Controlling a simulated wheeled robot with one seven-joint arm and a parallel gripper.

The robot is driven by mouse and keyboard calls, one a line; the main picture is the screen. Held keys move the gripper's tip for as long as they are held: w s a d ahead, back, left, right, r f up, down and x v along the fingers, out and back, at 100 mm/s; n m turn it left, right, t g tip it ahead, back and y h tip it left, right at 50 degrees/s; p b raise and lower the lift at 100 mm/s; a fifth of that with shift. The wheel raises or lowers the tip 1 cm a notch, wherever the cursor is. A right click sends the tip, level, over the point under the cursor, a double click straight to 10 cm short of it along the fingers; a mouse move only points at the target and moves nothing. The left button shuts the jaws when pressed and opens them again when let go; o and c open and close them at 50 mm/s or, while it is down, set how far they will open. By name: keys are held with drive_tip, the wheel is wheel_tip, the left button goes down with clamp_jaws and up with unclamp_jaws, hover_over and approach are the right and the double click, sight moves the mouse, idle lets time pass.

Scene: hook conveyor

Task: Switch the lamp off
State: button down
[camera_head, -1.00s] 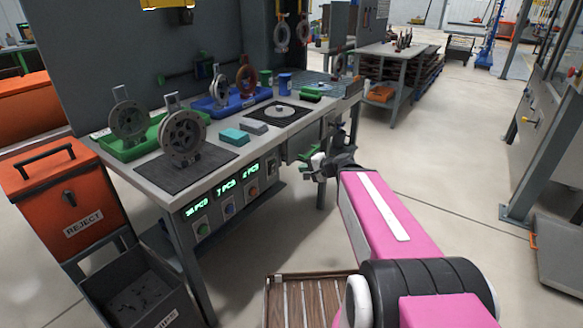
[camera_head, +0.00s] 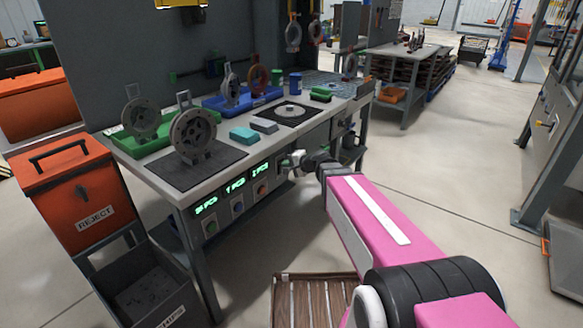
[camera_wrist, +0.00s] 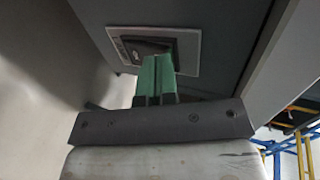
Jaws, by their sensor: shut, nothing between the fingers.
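A yellow fixture (camera_head: 182,4), apparently the lamp, hangs over the bench and is cut off by the top edge of the head view. A pale strip shows at its underside. In the wrist view a dark rocker switch (camera_wrist: 145,46) sits in a light grey plate (camera_wrist: 189,50) on a grey panel. My gripper's green fingers (camera_wrist: 157,64) are shut and empty, with their tips in front of the rocker's lower right part. I cannot tell if they touch it. In the head view my gripper (camera_head: 284,166) is at the bench's front, right of the green displays.
The grey workbench (camera_head: 222,165) carries discs, trays and small blocks. Green displays (camera_head: 234,186) with buttons line its front. An orange reject bin (camera_head: 80,190) stands at the left. A slatted brown surface (camera_head: 312,300) lies low below my arm. Open floor lies to the right.

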drive_tip(key=shift+w+a+r, duration=0.15)
drive_tip(key=shift+w+a, duration=0.15)
drive_tip(key=shift+r, duration=0.1)
idle(0.3)
drive_tip(key=shift+r, duration=0.7)
drive_tip(key=shift+s, duration=0.1)
drive_tip(key=shift+s+d, duration=0.2)
drive_tip(key=shift+d, duration=0.05)
drive_tip(key=r+v, duration=0.2)
drive_tip(key=v, duration=1)
drive_tip(key=shift+r, duration=0.25)
